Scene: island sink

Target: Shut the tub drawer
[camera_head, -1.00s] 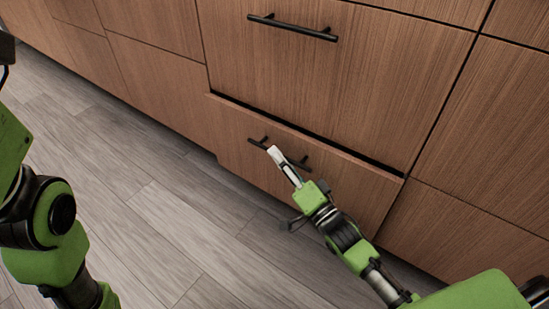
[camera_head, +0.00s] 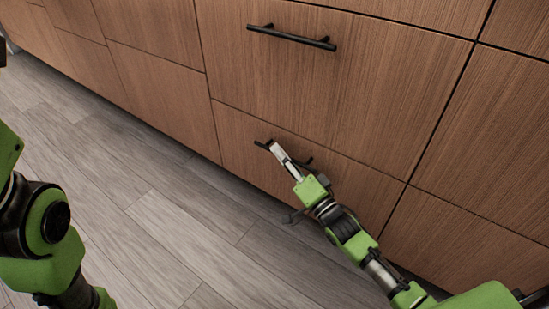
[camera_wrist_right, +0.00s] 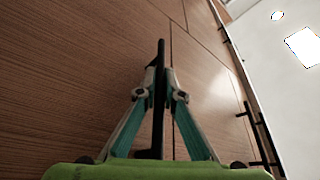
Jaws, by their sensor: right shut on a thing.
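The tub drawer (camera_head: 236,137) is the lower wooden drawer front in the head view. Its front looks flush with the panels around it, with only a thin seam along its top edge. Its black bar handle (camera_head: 263,145) is partly hidden by my right gripper (camera_head: 276,150). In the right wrist view the gripper's two fingers (camera_wrist_right: 158,92) are shut on the black handle (camera_wrist_right: 160,54), one finger on each side. My left arm shows at the left edge of the head view, but its gripper is out of the picture.
More wooden panels (camera_head: 480,190) lie to the right and left. The grey plank floor (camera_head: 150,215) is clear in front.

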